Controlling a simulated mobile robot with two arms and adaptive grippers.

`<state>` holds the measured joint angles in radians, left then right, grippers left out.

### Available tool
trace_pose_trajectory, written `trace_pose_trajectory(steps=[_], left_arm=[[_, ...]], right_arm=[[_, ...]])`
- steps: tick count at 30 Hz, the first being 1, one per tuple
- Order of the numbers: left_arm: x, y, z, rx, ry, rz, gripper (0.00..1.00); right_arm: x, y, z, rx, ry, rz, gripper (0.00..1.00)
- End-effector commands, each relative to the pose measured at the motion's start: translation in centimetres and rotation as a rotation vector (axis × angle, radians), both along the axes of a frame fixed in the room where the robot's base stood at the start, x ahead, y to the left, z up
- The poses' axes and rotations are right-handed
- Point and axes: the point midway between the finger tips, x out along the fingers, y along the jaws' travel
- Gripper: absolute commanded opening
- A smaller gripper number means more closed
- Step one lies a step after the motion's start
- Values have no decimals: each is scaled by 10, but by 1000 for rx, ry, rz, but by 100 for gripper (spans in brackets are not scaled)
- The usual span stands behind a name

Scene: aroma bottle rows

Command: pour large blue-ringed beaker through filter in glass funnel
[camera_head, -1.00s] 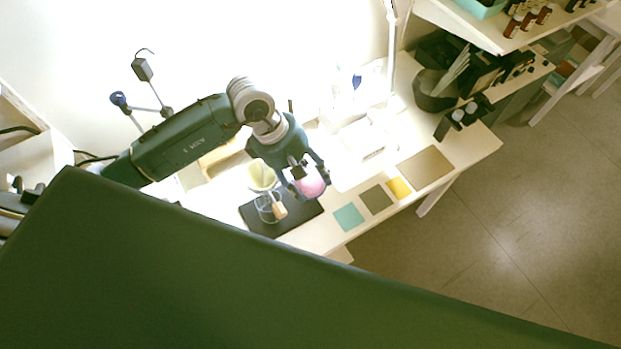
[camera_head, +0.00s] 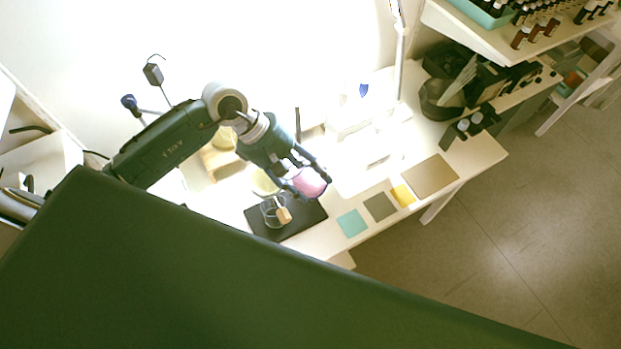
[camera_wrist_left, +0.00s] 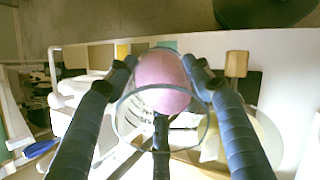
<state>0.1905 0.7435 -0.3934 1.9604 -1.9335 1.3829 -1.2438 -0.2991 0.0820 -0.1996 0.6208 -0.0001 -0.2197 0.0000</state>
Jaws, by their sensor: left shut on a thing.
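My left gripper (camera_head: 308,167) is shut on the large beaker (camera_head: 312,183), which holds pink liquid. In the left wrist view the fingers press both sides of the beaker (camera_wrist_left: 163,85), and its round rim faces the camera. The beaker is tilted, and the pink liquid lies toward its far side. The funnel with its pale filter (camera_head: 264,182) is just left of the beaker, partly hidden by the gripper. Below it a glass vessel (camera_head: 270,210) with a wooden piece (camera_head: 284,215) stands on a black mat (camera_head: 309,219). No stream of liquid is visible. My right gripper is not in view.
Teal (camera_head: 351,223), dark (camera_head: 379,207), yellow (camera_head: 403,195) and tan (camera_head: 430,174) squares lie along the table's front edge. A white lamp post (camera_head: 400,65) rises at the back. A wooden block (camera_head: 222,160) sits behind the arm.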

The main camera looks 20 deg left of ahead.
Motion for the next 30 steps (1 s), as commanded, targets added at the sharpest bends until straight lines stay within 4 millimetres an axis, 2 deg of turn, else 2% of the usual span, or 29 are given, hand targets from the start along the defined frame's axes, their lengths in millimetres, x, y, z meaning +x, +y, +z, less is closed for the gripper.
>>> trace_pose_trajectory(steps=[17,22,30], left_arm=[[-1,6,15,-228,-35,3,19],[-1,4,10,-389,-59,8,19],[0,4,21,-492,-78,3,19]], right_arm=[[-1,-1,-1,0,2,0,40],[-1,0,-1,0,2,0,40],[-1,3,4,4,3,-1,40]])
